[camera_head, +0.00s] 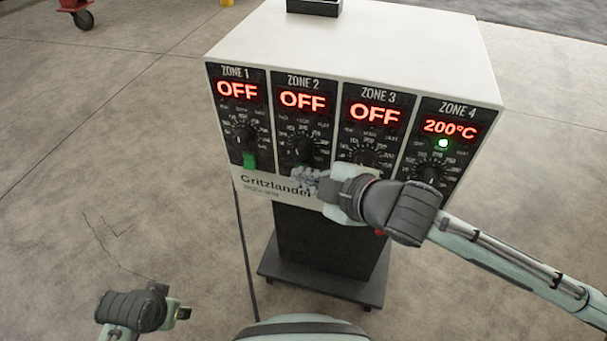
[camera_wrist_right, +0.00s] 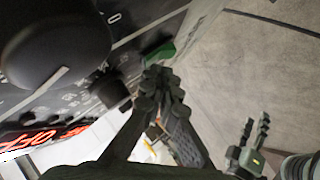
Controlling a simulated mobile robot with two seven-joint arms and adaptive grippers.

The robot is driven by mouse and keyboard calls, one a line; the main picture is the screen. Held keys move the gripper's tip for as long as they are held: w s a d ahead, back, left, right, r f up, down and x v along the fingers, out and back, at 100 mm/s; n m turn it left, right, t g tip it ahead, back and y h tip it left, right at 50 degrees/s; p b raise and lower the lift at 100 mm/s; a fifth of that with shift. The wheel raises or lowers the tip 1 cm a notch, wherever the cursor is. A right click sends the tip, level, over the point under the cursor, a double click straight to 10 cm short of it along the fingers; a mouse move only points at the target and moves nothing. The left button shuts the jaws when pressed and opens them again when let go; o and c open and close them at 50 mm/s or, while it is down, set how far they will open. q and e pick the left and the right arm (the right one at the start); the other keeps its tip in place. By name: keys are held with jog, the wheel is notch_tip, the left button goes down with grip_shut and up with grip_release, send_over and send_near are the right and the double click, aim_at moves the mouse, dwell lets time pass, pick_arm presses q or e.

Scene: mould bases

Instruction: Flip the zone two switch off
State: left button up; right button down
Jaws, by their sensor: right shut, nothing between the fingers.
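The white heater controller (camera_head: 360,35) has labelled zone panels on its front. The zone two panel (camera_head: 303,102) reads OFF in red above its black knob (camera_head: 302,150). My right gripper (camera_head: 303,180) is shut and empty, just below that knob. It hides the place of the zone two switch in the head view. In the right wrist view the shut fingertips (camera_wrist_right: 162,84) are close to the panel, near a small black block (camera_wrist_right: 110,92) and a green switch (camera_wrist_right: 160,55); contact cannot be told. My left gripper (camera_head: 182,313) is low at the left, away from the controller, its fingers apart.
The zone one green switch (camera_head: 249,160) is left of my right gripper. Zone one and zone three read OFF; the zone four display (camera_head: 449,128) reads 200°C, with a green lamp lit. The controller stands on a dark wheeled base (camera_head: 320,285).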

jog(key=v, duration=0.7)
jog(key=shift+s, duration=0.15)
jog(key=shift+d, duration=0.1)
